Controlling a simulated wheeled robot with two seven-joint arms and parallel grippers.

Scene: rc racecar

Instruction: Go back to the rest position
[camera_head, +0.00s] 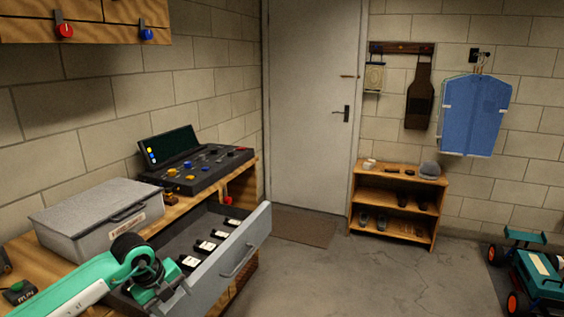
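My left arm, green and white, comes in from the lower left. Its dark gripper (160,291) is over the near left part of an open drawer (243,262). The fingertips blend into the dark wrist and drawer, so I cannot tell whether they are open, or whether they touch anything. In the drawer lie several black items (206,246) with white labels, in a row. My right arm and gripper are not in view.
A grey case (95,209) and a black control console (195,165) stand on the wooden bench. The drawer juts out over the floor. A teal racecar (540,275) is at the right edge. A small shelf (398,202) stands at the back; the middle floor is clear.

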